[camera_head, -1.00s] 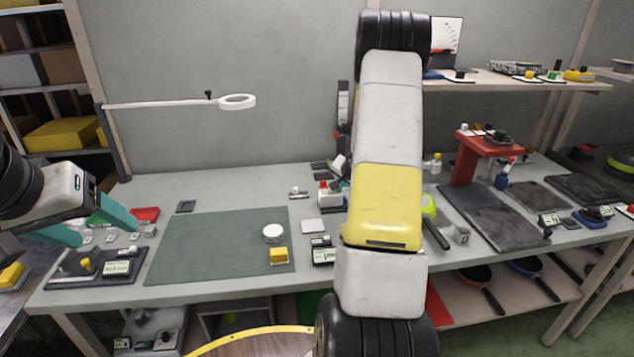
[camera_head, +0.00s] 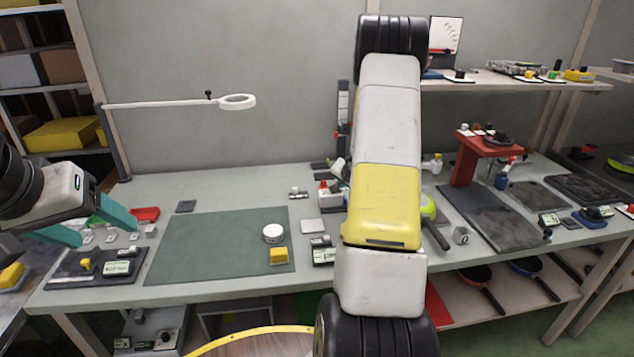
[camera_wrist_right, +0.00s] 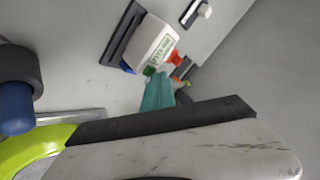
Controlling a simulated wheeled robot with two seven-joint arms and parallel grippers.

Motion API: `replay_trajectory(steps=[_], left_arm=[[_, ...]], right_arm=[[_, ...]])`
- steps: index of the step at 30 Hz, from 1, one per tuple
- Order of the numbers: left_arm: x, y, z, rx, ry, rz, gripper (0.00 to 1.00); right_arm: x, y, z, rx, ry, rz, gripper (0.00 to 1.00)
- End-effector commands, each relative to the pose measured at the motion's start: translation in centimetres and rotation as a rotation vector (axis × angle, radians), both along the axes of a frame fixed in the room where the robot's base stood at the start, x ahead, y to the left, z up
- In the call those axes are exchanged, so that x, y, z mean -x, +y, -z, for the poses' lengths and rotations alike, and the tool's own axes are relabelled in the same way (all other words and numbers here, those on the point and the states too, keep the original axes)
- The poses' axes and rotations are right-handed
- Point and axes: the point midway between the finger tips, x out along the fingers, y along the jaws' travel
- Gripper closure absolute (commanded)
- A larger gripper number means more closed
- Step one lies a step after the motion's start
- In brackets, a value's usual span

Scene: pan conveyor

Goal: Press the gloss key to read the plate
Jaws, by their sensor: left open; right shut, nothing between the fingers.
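I cannot make out which part is the gloss key. My right gripper (camera_wrist_right: 157,92) is shut and empty, its teal fingertips close to the instrument's green and red end; contact cannot be told. My left gripper (camera_head: 106,226) is open and empty at the far left.
A red stand (camera_head: 465,160) is farther right. A ring lamp (camera_head: 238,101) hangs over the bench.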

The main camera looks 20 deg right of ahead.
Motion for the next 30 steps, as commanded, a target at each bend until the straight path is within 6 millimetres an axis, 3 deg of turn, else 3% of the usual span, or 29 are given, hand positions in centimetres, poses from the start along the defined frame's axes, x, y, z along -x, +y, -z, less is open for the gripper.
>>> replay_trajectory(steps=[30], left_arm=[[0.0,0.0,0.0,0.000,0.000,0.000,0.33]], right_arm=[[0.0,0.0,-2.0,0.000,0.001,0.001,1.00]])
